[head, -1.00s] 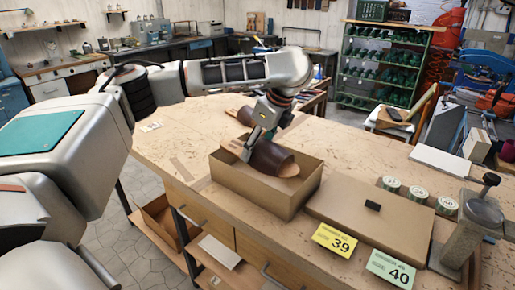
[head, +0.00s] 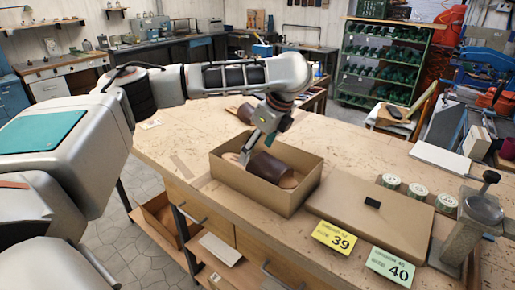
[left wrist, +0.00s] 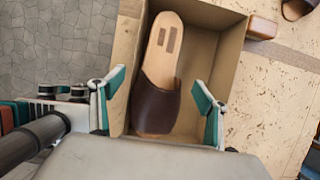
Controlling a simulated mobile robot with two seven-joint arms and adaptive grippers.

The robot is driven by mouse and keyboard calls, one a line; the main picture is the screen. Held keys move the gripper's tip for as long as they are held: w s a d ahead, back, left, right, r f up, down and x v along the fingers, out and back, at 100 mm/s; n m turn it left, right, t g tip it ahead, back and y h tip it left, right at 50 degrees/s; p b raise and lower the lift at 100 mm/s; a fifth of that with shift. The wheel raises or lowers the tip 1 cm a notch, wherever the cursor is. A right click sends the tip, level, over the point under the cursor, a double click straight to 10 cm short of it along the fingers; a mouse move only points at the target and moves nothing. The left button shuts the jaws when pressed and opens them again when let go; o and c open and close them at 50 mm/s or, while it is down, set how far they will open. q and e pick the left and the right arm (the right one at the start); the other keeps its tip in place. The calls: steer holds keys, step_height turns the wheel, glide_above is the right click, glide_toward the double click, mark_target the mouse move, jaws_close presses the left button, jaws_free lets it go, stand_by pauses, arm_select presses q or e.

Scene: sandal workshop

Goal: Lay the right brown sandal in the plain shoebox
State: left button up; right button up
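A brown sandal (head: 269,168) with a tan sole lies inside the open plain cardboard shoebox (head: 282,203) on the workbench. In the left wrist view the sandal (left wrist: 155,106) lies along the left part of the box (left wrist: 228,58), its dark strap toward my gripper. My left gripper (head: 248,152) reaches down into the box. Its fingers (left wrist: 158,108) stand wide apart on either side of the sandal, with gaps to it. A second brown sandal (head: 243,112) lies on the bench behind the box. My right gripper is not in view.
A flat closed cardboard box or lid (head: 385,222) lies right of the shoebox. Cards marked 39 (head: 335,237) and 40 (head: 391,267) are at the bench front. Several round tins (head: 418,191) and a metal stand (head: 470,228) are at right.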

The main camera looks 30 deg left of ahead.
arm_select(q)
steer(key=shift+r, duration=0.1)
steer(key=v, duration=1.3)
steer(key=shift+a, duration=0.25)
